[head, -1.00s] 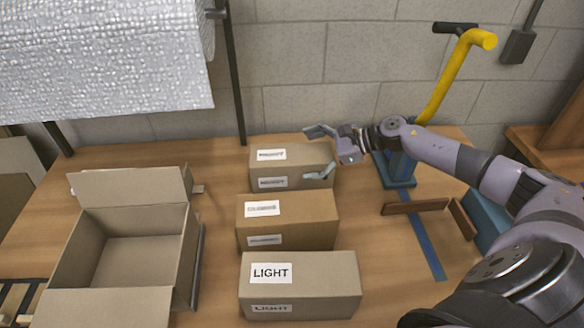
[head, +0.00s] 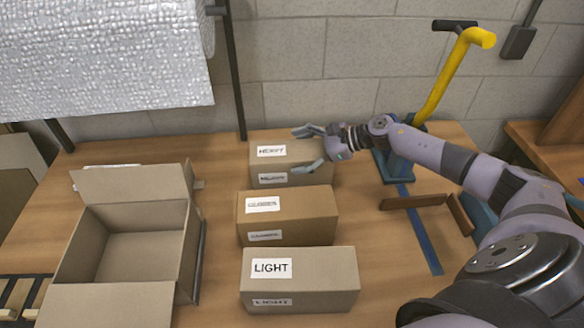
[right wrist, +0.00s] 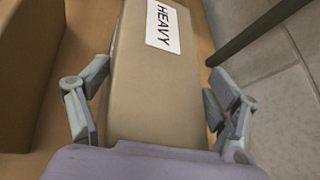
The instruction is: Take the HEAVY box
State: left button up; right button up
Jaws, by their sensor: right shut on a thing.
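The HEAVY box (head: 273,165) is a closed brown carton with white labels, the farthest of three boxes in a row on the table. In the right wrist view the HEAVY box (right wrist: 155,85) lies between the fingers, its label reading HEAVY. My right gripper (head: 299,151) reaches in from the right and is shut on the right end of this box, one finger on the far side and one on the near side. The box appears to rest on the table. My left gripper is not in view.
A box with a blurred label (head: 287,217) and the LIGHT box (head: 300,282) stand nearer in the same row. An open empty carton (head: 130,258) stands to the left. A blue stand with a yellow handle (head: 445,80) is at the right, before the block wall.

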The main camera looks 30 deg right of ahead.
jog(key=shift+s+a+f, duration=0.2)
jog(key=shift+f, duration=0.05)
jog(key=c, duration=1.1)
jog(key=shift+w+r, duration=0.15)
jog(key=shift+r, duration=0.15)
